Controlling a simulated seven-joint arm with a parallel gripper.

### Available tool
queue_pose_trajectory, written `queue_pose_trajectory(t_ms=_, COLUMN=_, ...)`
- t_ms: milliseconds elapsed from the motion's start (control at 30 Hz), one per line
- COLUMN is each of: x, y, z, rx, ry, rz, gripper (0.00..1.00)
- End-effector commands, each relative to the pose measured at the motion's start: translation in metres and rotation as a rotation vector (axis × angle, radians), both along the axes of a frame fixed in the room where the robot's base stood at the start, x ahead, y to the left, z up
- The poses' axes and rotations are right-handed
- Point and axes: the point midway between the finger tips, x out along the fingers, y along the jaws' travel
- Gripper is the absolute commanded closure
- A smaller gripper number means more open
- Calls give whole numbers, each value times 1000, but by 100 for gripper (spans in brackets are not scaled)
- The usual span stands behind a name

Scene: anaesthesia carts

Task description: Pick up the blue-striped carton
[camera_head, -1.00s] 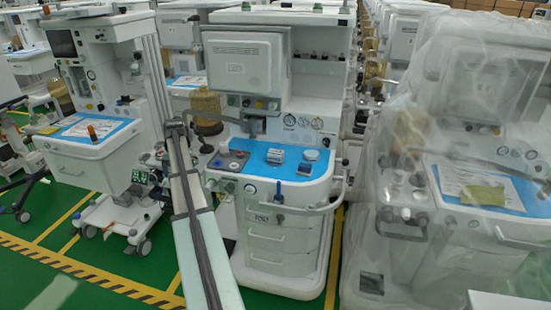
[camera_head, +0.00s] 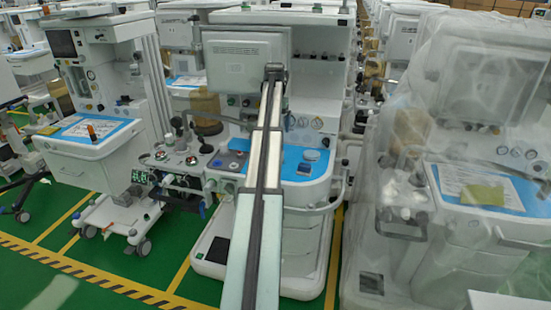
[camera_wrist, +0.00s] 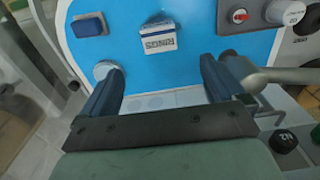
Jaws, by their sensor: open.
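The blue-striped carton (camera_wrist: 158,40) is a small white box with printed lettering and a blue band, on the blue worktop (camera_wrist: 195,35) in the wrist view. My gripper (camera_wrist: 161,70) is open and empty, its two dark blue fingers spread apart. In that picture the carton lies just beyond the fingertips, about centred between them, and is not held. In the head view my arm covers the carton and my gripper's fingers are hidden.
A dark blue box (camera_wrist: 90,25) and a round white cap (camera_wrist: 105,70) are left of the carton in the wrist view. A red-marked knob (camera_wrist: 239,15) and a white cylinder (camera_wrist: 285,12) are at right. A metal rail (camera_wrist: 285,75) runs beside my right finger.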

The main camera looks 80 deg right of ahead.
Motion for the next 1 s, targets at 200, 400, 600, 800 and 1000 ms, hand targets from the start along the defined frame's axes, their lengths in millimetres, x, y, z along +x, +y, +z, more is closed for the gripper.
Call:
queue_pose_trajectory(t_ms=200, x=-1, y=1, z=-19, rx=2, ry=1, rz=-1, gripper=4)
queue_pose_trajectory(t_ms=400, x=-1, y=1, z=-53, rx=2, ry=0, rz=0, gripper=4)
queue_pose_trajectory(t_ms=600, x=0, y=0, z=-81, rx=1, ry=0, rz=0, gripper=4)
queue_pose_trajectory(t_ms=800, x=-1, y=0, z=-89, rx=1, ry=0, rz=0, gripper=4)
queue_pose_trajectory(t_ms=1000, x=-2, y=-1, z=-111, rx=1, ry=0, rz=0, gripper=4)
